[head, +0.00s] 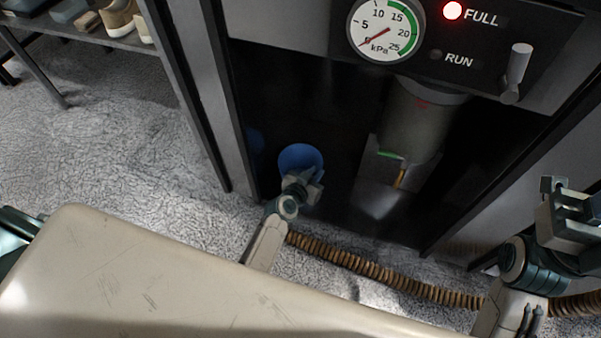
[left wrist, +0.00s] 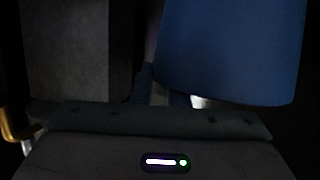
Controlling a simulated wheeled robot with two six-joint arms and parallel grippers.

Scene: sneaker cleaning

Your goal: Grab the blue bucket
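The blue bucket (head: 300,158) stands inside the dark lower bay of the machine in the head view. My left gripper (head: 308,183) is at the near side of the bucket and overlaps its lower part. In the left wrist view the bucket (left wrist: 230,50) fills the upper right, close to the gripper, and covers part of the fingers. I cannot tell whether the fingers are open or shut, or whether they touch the bucket. My right gripper (head: 573,192) is at the right edge of the head view, open and empty, away from the bucket.
A grey canister (head: 412,125) hangs in the bay right of the bucket, below a gauge (head: 385,30) and a lit FULL lamp (head: 453,11). The bay's frame posts stand on both sides. A brown ribbed hose (head: 370,267) crosses the floor. A shoe rack (head: 130,40) is at upper left.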

